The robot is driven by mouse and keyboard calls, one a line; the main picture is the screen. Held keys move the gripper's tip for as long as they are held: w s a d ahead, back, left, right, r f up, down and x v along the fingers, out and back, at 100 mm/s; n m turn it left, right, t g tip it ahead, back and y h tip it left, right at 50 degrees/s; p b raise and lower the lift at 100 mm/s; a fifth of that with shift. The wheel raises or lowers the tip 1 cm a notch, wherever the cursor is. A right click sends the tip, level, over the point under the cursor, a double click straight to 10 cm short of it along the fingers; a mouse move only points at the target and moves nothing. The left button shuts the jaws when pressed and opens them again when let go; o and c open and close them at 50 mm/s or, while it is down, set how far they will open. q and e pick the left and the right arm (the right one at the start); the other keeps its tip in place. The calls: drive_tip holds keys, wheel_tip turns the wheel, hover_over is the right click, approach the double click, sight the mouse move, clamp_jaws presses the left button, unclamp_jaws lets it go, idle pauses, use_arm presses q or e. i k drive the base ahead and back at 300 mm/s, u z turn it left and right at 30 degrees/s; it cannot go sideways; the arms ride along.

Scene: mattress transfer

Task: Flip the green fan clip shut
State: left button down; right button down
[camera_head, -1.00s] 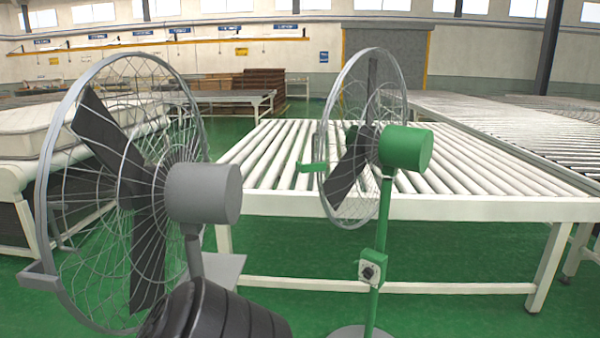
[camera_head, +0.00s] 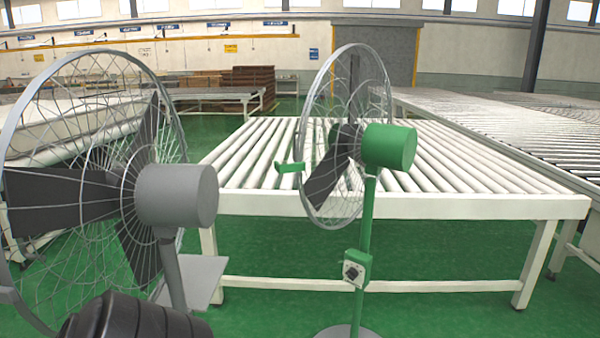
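The green fan (camera_head: 389,147) stands in the middle of the view on a thin green pole (camera_head: 365,222), in front of a roller table. Its wire guard faces away to the left. A green clip (camera_head: 290,167) sticks out from the left rim of the guard; whether it is open or shut is too small to tell. A green box with a dark knob (camera_head: 354,269) is on the pole. Neither of my grippers is in view.
A grey fan (camera_head: 176,195) stands close at the left. The white roller table (camera_head: 400,205) is behind the green fan. Green floor (camera_head: 420,310) is clear at the lower right.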

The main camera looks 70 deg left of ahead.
sight(298, 166)
drive_tip(key=i, duration=1.45)
drive_tip(key=u, duration=2.35)
